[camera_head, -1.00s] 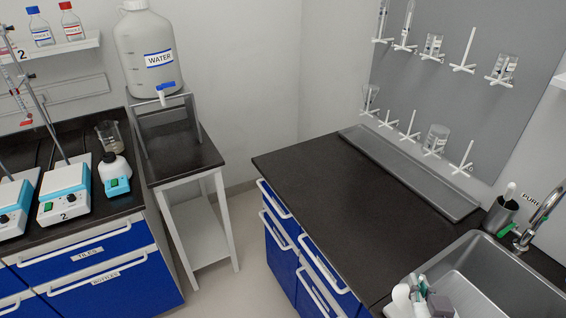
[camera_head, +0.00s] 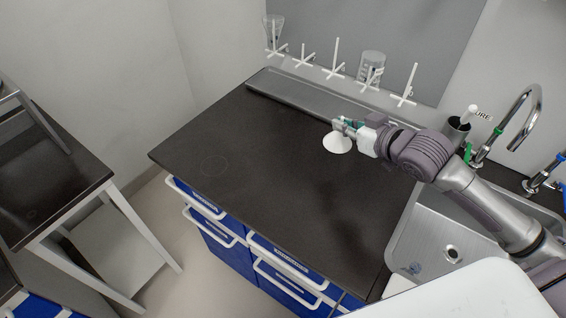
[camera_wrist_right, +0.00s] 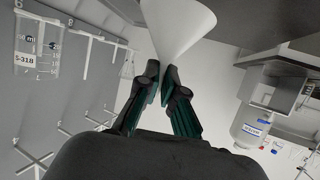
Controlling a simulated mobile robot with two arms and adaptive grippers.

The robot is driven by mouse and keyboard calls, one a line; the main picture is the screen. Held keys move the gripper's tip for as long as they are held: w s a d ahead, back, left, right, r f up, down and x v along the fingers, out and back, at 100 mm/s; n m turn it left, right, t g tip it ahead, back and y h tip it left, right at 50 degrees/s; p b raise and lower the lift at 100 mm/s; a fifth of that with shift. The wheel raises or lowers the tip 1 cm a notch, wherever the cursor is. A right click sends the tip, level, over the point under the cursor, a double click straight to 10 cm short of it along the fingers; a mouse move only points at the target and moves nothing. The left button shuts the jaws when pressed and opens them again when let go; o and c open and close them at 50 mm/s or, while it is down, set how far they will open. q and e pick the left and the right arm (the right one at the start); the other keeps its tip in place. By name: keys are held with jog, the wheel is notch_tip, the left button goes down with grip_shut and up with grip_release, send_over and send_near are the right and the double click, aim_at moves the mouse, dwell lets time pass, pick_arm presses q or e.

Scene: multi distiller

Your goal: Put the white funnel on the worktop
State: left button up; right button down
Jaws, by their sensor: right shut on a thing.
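The white funnel (camera_head: 337,143) is held by my right gripper (camera_head: 342,124), its wide mouth facing down over the black worktop (camera_head: 250,170). I cannot tell whether its rim touches the surface. In the right wrist view, the funnel (camera_wrist_right: 178,25) sits at the tips of the closed right gripper fingers (camera_wrist_right: 160,80). My right arm reaches in from the right, above the sink. My left gripper is not in view.
A grey drip tray (camera_head: 320,100) runs along the back of the worktop under a pegboard with glassware. The sink (camera_head: 430,245) and tap (camera_head: 525,100) are at the right. The left and front of the worktop are clear. A small stand (camera_head: 60,190) is at the left.

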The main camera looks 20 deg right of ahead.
jog(key=shift+w+a+f+p, duration=0.35)
jog(key=shift+w+a+f, duration=0.5)
jog(key=shift+a+f, duration=0.9)
jog(key=shift+w+a+f+p, duration=0.3)
jog(key=shift+w+a+f, duration=0.55)
jog(key=shift+a+f, duration=0.95)
jog(key=shift+w+a+f+p, duration=0.35)
jog(key=shift+w+a+f, duration=0.5)
jog(key=shift+a+f, duration=0.9)
jog(key=shift+d+f, duration=0.15)
jog(key=shift+f, duration=0.1)
jog(key=c, duration=1.3)
grip_release()
jog(key=shift+r, duration=0.1)
jog(key=b+v, duration=0.1)
jog(key=v, duration=1.1)
